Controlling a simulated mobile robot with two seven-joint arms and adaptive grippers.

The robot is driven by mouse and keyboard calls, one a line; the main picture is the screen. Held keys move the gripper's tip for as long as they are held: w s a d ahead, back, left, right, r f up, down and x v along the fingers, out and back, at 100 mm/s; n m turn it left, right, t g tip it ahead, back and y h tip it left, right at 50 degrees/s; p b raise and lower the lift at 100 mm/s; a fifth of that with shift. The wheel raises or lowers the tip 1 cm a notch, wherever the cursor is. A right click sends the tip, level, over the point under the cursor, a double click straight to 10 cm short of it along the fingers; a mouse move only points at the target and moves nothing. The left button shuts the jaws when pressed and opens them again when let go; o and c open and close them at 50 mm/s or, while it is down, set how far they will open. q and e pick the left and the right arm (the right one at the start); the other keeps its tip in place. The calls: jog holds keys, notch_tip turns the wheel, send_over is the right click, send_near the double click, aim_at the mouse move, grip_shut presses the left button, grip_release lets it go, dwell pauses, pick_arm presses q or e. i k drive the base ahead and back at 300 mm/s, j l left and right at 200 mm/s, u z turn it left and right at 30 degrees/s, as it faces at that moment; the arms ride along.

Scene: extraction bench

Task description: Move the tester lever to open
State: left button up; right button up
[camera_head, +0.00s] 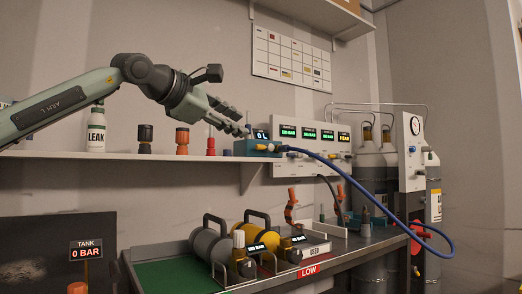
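The tester is a small blue box (257,149) with a lit display reading "0 L" (262,134), standing at the right end of the wall shelf. A blue hose (345,174) runs from its right side. My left gripper (243,123) reaches in from the upper left, with its fingertips just above and left of the tester. Its two fingers look apart, with nothing clearly held between them. The tester's lever is too small, or too hidden near the fingertips, to make out its position. My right gripper is not in view.
The shelf (200,156) carries a "LEAK" bottle (96,130) and several small fittings left of the tester. A gauge panel (292,165) stands right behind it. Below, a bench holds a grey cylinder (207,245) and a yellow cylinder (261,240). Gas bottles (372,180) stand at right.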

aim_at(266, 148)
jog(key=i, duration=1.4)
